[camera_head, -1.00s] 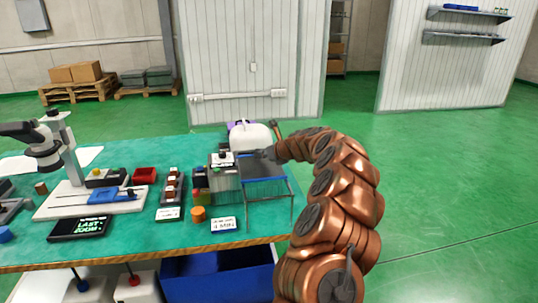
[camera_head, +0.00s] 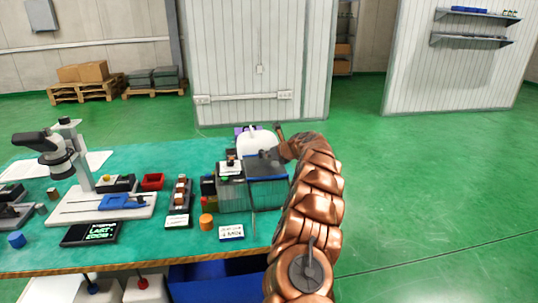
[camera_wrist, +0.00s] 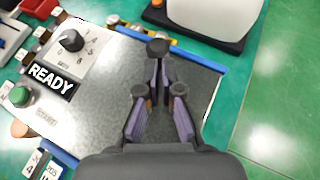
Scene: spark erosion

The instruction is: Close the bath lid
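The bath (camera_head: 235,198) is a see-through greenish tank on the right end of the table. A dark grey plate with blue edge strips, apparently the lid (camera_head: 262,171), lies about level across its top. The plate also fills the middle of the wrist view (camera_wrist: 100,108). I cannot tell whether it is fully seated. My gripper (camera_head: 272,155) is above the plate. In the wrist view, its three fingers (camera_wrist: 159,80) are spread apart with nothing visible between them. I cannot tell whether they touch the plate.
A control panel (camera_wrist: 70,65) with a READY label, a black knob and a green button borders the plate. A white container (camera_head: 257,140) stands behind the bath. Floor right of the table is clear.

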